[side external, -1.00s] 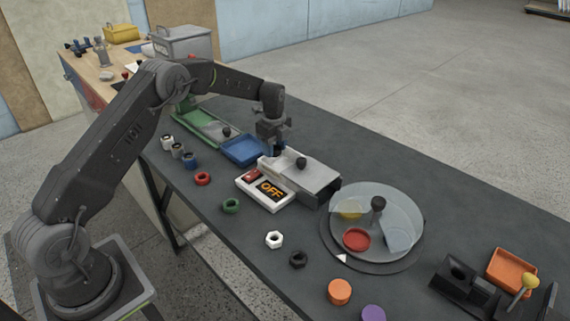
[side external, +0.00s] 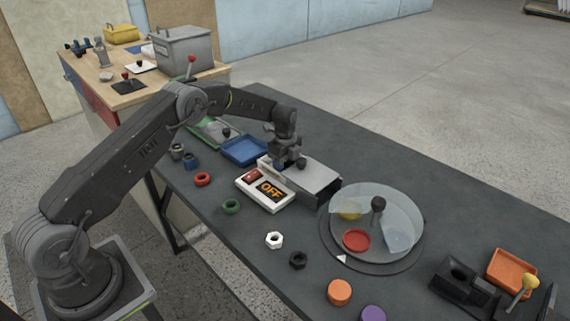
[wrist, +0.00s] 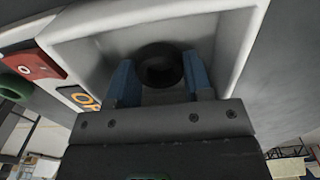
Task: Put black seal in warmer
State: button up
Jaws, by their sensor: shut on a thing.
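The warmer is a pale box (side external: 318,179) with a red switch (side external: 254,175) and a display (side external: 270,190) reading OFF. In the side external view my gripper (side external: 279,164) is low at the far-left end of the box, close beside the dark knob (side external: 302,162) on top. In the wrist view the blue fingers (wrist: 160,82) are shut on the black seal (wrist: 160,66), a dark ring. Pale walls (wrist: 85,45) surround the seal and the fingertips there. Whether the seal touches the floor of the box cannot be told. The side external view does not show the seal.
A blue tray (side external: 243,151) sits behind the warmer. Red (side external: 203,179) and green rings (side external: 231,206) and white (side external: 274,240) and black nuts (side external: 298,259) lie in front.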

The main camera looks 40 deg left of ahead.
jog(key=o, duration=0.9)
notch_tip(320, 180, up, 12)
jog(key=shift+r, duration=0.2)
jog(key=s+d+r+n+t, duration=0.1)
jog(key=s+d+r+n, duration=0.3)
jog(key=s+r, duration=0.45)
jog(key=s+d+r+n+t, duration=0.2)
jog(key=s+d+r+n, duration=0.25)
jog(key=s+r, duration=0.45)
jog(key=s+d+n+t, duration=0.1)
jog(key=s+n, duration=0.3)
jog(key=s, duration=0.6)
jog(key=s+d+f+n+t, duration=0.1)
jog(key=s+d+n, duration=0.2)
jog(key=s, duration=0.8)
jog(key=shift+f+n+t, duration=0.2)
jog(key=shift+n+t, duration=0.1)
jog(key=shift+n, duration=0.95)
